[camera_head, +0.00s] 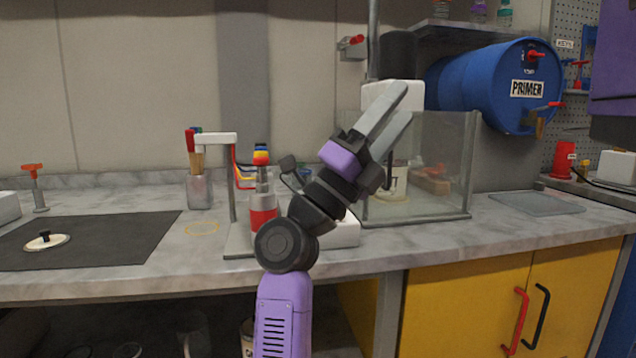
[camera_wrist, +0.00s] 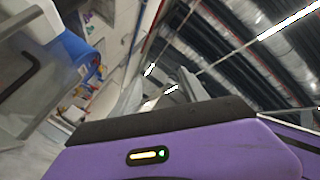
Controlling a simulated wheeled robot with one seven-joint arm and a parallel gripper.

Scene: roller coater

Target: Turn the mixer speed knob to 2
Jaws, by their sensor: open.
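A white box-shaped unit (camera_head: 378,93), which may be the mixer's head, sits at the top of a glass enclosure (camera_head: 440,165) in the head view. My arm hides part of it. I cannot make out a speed knob or its marks in either view. My gripper (camera_head: 403,100) is raised, its long grey fingers pointing up and right, in front of the enclosure in the picture. The fingers are apart with nothing between them. In the wrist view the fingers (camera_wrist: 160,95) point toward the wall and ceiling.
A stand with a white head (camera_head: 216,139) and a red-banded bottle (camera_head: 263,212) are left of my arm. A blue primer drum (camera_head: 490,85) is mounted at right. A dark mat (camera_head: 110,240) with a small lid (camera_head: 46,241) lies at left. Yellow cabinets (camera_head: 465,290) are below.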

